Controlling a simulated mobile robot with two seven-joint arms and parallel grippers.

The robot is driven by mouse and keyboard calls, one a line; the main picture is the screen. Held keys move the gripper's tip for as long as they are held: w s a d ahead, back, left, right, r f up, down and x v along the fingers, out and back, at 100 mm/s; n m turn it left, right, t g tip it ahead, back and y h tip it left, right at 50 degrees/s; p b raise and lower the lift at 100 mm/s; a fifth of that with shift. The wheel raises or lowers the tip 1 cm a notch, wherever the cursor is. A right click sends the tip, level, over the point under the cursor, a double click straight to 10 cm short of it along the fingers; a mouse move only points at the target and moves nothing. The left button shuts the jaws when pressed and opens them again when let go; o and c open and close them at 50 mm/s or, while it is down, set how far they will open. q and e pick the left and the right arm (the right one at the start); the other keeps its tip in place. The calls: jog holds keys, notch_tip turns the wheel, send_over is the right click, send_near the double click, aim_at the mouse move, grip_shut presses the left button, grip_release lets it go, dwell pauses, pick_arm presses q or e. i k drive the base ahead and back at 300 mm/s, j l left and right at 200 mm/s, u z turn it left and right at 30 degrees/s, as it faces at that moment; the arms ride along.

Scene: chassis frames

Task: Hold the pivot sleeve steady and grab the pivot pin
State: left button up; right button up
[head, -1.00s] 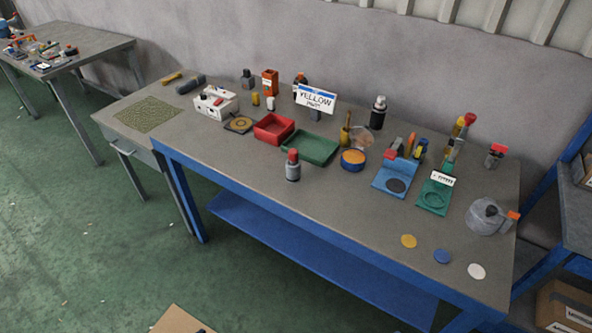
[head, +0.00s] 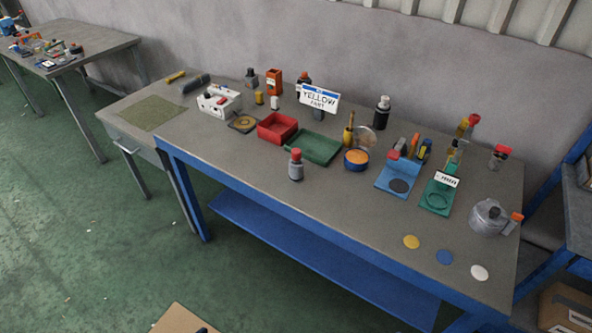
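Neither of my grippers shows in the head view. I cannot tell which of the small parts on the workbench (head: 330,205) are the pivot sleeve and the pivot pin. A grey cylinder with a red top (head: 296,165) stands upright near the middle of the bench. A dark rod-like piece (head: 196,83) lies at the far left, beside a yellow piece (head: 175,77). A small yellow cylinder (head: 259,98) and a small white one (head: 274,103) stand near the back.
A red tray (head: 277,135), a green tray (head: 318,157), a blue stand (head: 383,183), a green stand (head: 430,203) and a grey pot (head: 487,221) occupy the bench. A sign reading "YELLOW" (head: 319,98) stands behind. The front middle is clear. Another table (head: 100,48) stands at the left.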

aim_at(296, 153)
jog(key=i+j+z, duration=0.1)
jog(key=z, duration=0.3)
jog(key=i+j+z, duration=0.1)
jog(key=j+z, duration=0.5)
jog(key=z, duration=0.25)
jog(key=j+z, duration=0.35)
jog(key=j, duration=0.7)
